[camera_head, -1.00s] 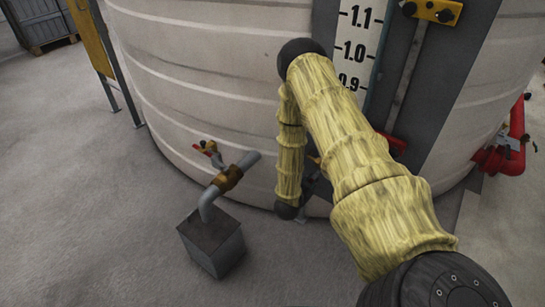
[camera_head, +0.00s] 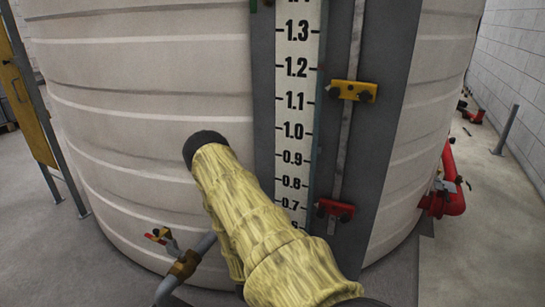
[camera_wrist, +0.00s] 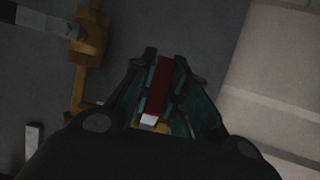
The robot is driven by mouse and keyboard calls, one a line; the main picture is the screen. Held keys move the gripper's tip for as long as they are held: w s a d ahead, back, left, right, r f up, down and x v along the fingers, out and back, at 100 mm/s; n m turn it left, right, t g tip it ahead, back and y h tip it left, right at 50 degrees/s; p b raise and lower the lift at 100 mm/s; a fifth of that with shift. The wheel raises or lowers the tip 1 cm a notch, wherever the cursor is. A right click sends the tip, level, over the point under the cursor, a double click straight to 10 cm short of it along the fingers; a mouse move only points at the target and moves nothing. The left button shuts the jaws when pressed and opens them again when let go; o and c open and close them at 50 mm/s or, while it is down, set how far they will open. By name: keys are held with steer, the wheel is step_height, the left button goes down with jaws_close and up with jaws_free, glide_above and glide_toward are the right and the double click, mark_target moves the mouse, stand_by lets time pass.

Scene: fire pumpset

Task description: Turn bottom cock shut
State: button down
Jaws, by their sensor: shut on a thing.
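In the wrist view my gripper (camera_wrist: 165,70) is shut on a red handle (camera_wrist: 158,88), which lies lengthwise between its two fingers. I take the handle to be the bottom cock's lever. Its lower end looks white, and a bit of brass (camera_wrist: 162,128) shows beside it; the rest of the cock is hidden by the gripper. In the head view my yellow-sleeved arm covers the gripper and whatever it holds. The wrist picture is dark, so the handle's exact angle to its pipe cannot be told.
A white ribbed tank (camera_head: 140,90) with a level scale (camera_head: 297,110) stands close in front. A brass fitting (camera_head: 184,264) on a grey pipe and a small red-and-yellow valve (camera_head: 158,236) are at lower left. Red pipework (camera_head: 448,185) is at right.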

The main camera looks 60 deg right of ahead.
steer(key=shift+w, duration=0.1)
steer(key=c, duration=1.4)
jaws_free()
steer(key=v, duration=1.2)
